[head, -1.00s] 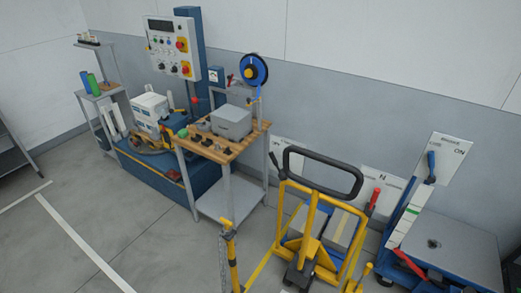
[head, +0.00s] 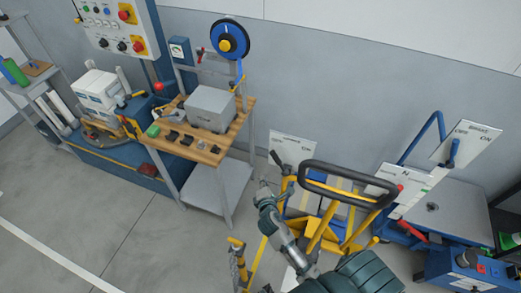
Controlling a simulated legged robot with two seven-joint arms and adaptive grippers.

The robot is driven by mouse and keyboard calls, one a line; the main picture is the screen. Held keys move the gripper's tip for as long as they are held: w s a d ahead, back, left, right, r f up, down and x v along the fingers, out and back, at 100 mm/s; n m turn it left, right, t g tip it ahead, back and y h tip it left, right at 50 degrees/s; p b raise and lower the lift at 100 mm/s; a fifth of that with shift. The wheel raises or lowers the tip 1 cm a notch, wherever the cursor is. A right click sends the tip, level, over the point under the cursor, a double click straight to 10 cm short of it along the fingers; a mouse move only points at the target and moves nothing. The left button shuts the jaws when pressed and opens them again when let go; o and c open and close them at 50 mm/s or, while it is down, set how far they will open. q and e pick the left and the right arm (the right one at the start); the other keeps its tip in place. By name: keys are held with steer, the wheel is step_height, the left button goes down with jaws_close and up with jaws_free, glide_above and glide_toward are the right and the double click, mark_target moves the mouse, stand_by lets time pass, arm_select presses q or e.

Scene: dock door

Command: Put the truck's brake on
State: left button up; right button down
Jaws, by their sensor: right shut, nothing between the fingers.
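The yellow truck (head: 313,232) stands right of centre, with a black loop handle (head: 350,169) on top. A dark lever (head: 278,159) rises at its left, in front of a white sign (head: 292,146) marked ON. I cannot tell for sure which part is the brake. My right gripper (head: 262,189) is shut and empty, at the left of the truck and below the dark lever, apart from it as far as I can see. My right forearm hides part of the truck's lower body. My left gripper is out of view.
A wooden-topped bench (head: 205,152) with a grey box (head: 210,109) stands left of the truck. To the right are a blue-framed lift table (head: 440,205), more signs and a blue control box (head: 465,268). Floor at lower left is clear.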

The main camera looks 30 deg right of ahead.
mark_target(279, 163)
steer(key=x, duration=1)
steer(key=s+d+r, duration=0.1)
steer(key=s+d+r+p, duration=0.1)
steer(key=d, duration=0.1)
steer(key=shift+s+d, duration=0.15)
steer(key=shift+s, duration=0.05)
